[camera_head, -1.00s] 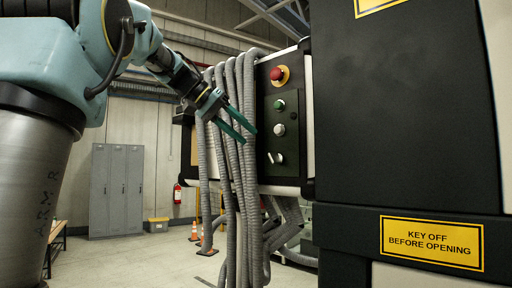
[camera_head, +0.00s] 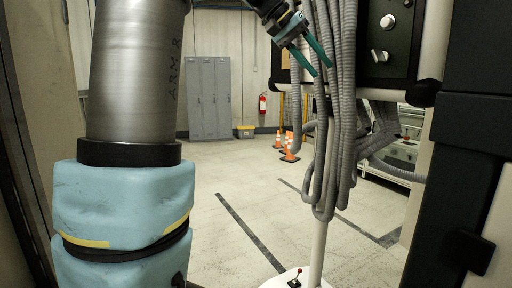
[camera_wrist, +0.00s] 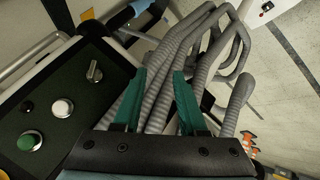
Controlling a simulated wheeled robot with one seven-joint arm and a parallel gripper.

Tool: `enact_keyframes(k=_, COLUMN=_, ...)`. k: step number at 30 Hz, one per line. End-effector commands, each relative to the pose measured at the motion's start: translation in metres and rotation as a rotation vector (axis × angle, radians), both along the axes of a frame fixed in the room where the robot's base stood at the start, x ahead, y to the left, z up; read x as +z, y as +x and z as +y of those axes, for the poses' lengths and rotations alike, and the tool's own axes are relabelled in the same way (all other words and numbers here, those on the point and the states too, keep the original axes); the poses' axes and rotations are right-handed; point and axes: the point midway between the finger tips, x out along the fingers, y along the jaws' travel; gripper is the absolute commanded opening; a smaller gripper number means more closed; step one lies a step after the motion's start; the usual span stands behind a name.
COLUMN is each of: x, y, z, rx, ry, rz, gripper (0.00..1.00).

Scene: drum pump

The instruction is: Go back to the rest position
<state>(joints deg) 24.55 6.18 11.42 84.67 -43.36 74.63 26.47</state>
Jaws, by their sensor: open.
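My gripper (camera_head: 322,58) shows at the top of the head view, with two green fingers apart and nothing seen between them. It is in front of or beside a bundle of grey corrugated hoses (camera_head: 335,130). In the wrist view my gripper (camera_wrist: 157,85) points toward the hoses (camera_wrist: 200,50), which pass beyond the fingertips. I cannot tell whether the fingers touch them. The control panel (camera_wrist: 60,100) with a silver switch (camera_wrist: 94,71), a white button (camera_wrist: 62,107) and a green button (camera_wrist: 30,141) lies left of the fingers.
A dark cabinet (camera_head: 470,130) stands close at the right. Orange cones (camera_head: 289,150), grey lockers (camera_head: 209,98), a yellow-grey bin (camera_head: 245,131) and a red extinguisher (camera_head: 262,104) stand at the back. A pole on a round white base (camera_head: 290,281) is near the front.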

Motion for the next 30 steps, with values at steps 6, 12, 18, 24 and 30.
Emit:
enact_keyframes(k=6, x=-0.145, y=0.002, z=0.078, rx=0.277, ry=0.236, rz=0.125, gripper=0.41)
enact_keyframes(k=12, x=-0.261, y=-0.043, z=0.154, rx=0.44, ry=0.454, rz=0.175, gripper=0.41)
enact_keyframes(k=18, x=-0.34, y=-0.109, z=0.21, rx=0.501, ry=0.61, rz=0.177, gripper=0.41)
enact_keyframes(k=24, x=-0.369, y=-0.145, z=0.23, rx=0.505, ry=0.663, rz=0.169, gripper=0.41)
enact_keyframes(k=30, x=-0.372, y=-0.149, z=0.231, rx=0.504, ry=0.667, rz=0.168, gripper=0.41)
